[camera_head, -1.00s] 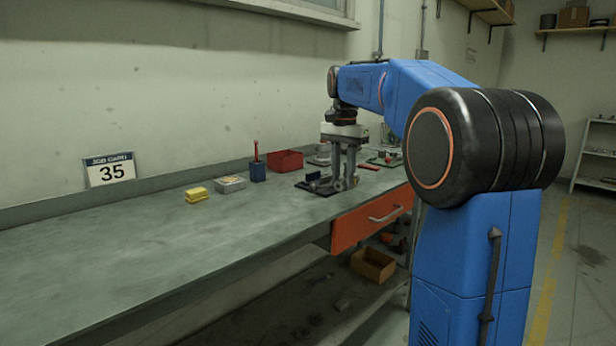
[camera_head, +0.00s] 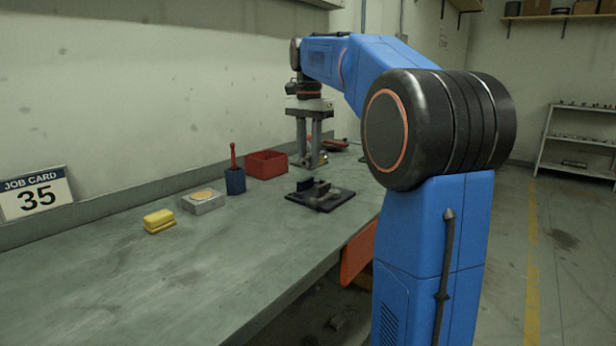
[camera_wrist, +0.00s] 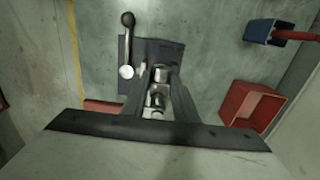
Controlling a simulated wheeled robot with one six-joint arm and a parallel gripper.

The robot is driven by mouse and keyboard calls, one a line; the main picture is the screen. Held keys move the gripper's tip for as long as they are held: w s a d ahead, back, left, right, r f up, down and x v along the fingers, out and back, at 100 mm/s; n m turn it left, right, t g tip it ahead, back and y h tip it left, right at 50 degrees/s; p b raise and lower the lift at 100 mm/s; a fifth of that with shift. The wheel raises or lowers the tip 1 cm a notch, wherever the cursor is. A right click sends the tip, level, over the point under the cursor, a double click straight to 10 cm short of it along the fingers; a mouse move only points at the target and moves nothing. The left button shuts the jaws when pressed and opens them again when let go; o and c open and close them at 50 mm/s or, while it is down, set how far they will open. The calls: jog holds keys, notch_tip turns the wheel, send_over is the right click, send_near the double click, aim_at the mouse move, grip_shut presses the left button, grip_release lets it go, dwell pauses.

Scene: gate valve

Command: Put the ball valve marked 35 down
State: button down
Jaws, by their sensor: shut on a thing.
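My gripper (camera_head: 312,162) points down over the bench, past the dark plate. It is shut on the ball valve, a small metal body (camera_wrist: 157,98) that shows between the fingers in the wrist view. In the head view the fingers mostly hide the valve, and I cannot read a number on it. Whether it touches the bench I cannot tell. A dark plate (camera_head: 338,200) with grey upright parts lies on the bench in front of my gripper. The wrist view shows a lever with a dark knob (camera_wrist: 128,20) over this plate.
A job card reading 35 (camera_head: 38,195) stands at the wall. A yellow block (camera_head: 159,221), a grey box (camera_head: 203,201), a blue holder (camera_head: 235,181) with a red-handled tool and a red bin (camera_head: 266,165) line the back. The bench front (camera_head: 150,290) is clear.

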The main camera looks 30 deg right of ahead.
aim_at(309, 157)
jog(key=shift+f, duration=3)
jog(key=shift+f, duration=0.3)
jog(key=shift+s+f, duration=0.1)
jog(key=shift+f, duration=0.3)
jog(key=c, duration=1.4)
grip_release()
jog(key=shift+f, duration=0.1)
jog(key=shift+c, duration=0.2)
jog(key=shift+o, duration=0.2)
notch_tip(309, 157, up, 14)
jog(key=shift+f, duration=0.2)
